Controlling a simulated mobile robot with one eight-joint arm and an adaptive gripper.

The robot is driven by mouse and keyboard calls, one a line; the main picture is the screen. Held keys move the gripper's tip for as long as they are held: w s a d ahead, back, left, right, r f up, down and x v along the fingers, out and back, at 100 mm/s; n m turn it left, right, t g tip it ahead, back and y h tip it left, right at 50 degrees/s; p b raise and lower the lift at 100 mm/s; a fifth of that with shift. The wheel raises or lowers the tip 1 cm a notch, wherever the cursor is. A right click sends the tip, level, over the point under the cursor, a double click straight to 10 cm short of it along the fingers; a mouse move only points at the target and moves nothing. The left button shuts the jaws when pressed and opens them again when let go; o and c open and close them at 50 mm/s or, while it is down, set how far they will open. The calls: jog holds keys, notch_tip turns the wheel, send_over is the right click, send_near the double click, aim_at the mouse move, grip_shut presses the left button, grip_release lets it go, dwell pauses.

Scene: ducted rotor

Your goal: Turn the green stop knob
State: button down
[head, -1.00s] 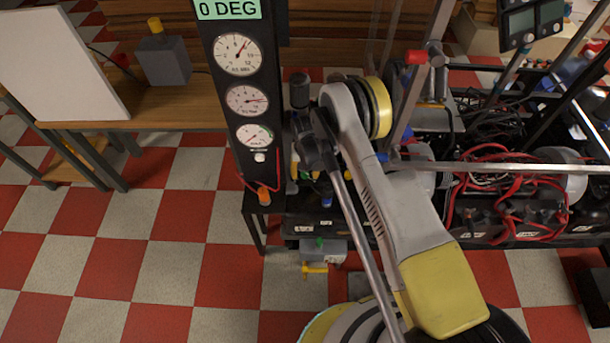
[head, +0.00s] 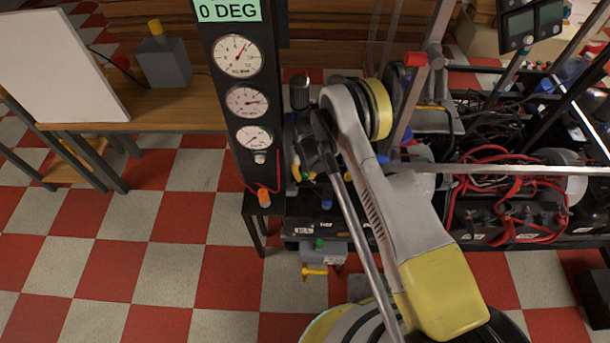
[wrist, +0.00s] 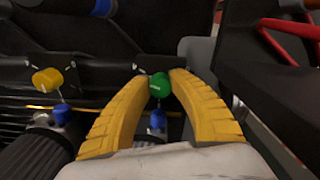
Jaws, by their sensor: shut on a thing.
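The green stop knob (wrist: 158,86) shows in the wrist view, in front of the dark panel. My gripper (wrist: 159,77) has its two yellow ribbed fingers shut on the knob, one tip on each side. In the head view my arm comes down over the black bench, and the yellow of one finger shows beside it; the knob cannot be made out there between the fingers.
In the wrist view a yellow knob (wrist: 47,80) stands to the left, and a blue knob (wrist: 157,119) lies just below the green one. In the head view a black gauge column (head: 245,100) reading 0 DEG stands left of my arm. Red cables (head: 505,160) lie at right.

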jog(key=n, duration=0.5)
jog(key=shift+n, duration=0.3)
jog(key=n, duration=0.5)
jog(key=shift+w+d, duration=0.1)
jog(key=n, duration=0.5)
jog(key=shift+n, duration=0.4)
jog(key=n, duration=0.5)
jog(key=shift+w, duration=0.1)
jog(key=shift+n, duration=0.3)
jog(key=c, duration=1.2)
grip_release()
jog(key=shift+o, duration=0.2)
